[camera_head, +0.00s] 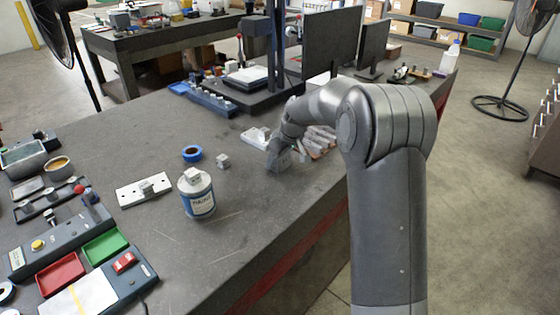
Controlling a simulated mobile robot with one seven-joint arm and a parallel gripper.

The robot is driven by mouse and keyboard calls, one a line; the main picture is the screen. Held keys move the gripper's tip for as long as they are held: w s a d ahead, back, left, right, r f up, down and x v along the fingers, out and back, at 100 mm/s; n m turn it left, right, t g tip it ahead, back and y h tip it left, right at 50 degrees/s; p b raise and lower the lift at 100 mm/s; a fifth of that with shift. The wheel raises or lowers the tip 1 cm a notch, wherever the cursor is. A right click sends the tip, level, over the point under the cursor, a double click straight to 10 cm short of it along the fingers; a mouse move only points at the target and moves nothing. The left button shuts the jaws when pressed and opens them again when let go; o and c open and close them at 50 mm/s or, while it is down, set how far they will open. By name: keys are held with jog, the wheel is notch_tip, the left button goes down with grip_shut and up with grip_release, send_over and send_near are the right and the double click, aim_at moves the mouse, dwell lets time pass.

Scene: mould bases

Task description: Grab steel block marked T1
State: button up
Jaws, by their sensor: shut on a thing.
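My gripper (277,160) is low over the dark workbench (240,245), at the end of my arm right of centre. It is shut on a small block, mostly hidden by the fingers and wrist. Several grey steel blocks (320,137) lie just right of the gripper, partly behind my arm. A small steel cube (223,161) stands alone on the bench left of the gripper. Another block (192,174) sits on top of a white and blue can (198,197). A further block (146,188) is on a white plate (128,195). No T1 mark is readable at this size.
A blue tape roll (192,153) lies behind the can. Red (61,274) and green (103,247) trays and control boxes crowd the left front. Monitors (331,42) and a dark stand are at the back. The bench front between can and right edge is clear.

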grip_shut()
jog(key=shift+r, duration=0.1)
jog(key=shift+r, duration=0.1)
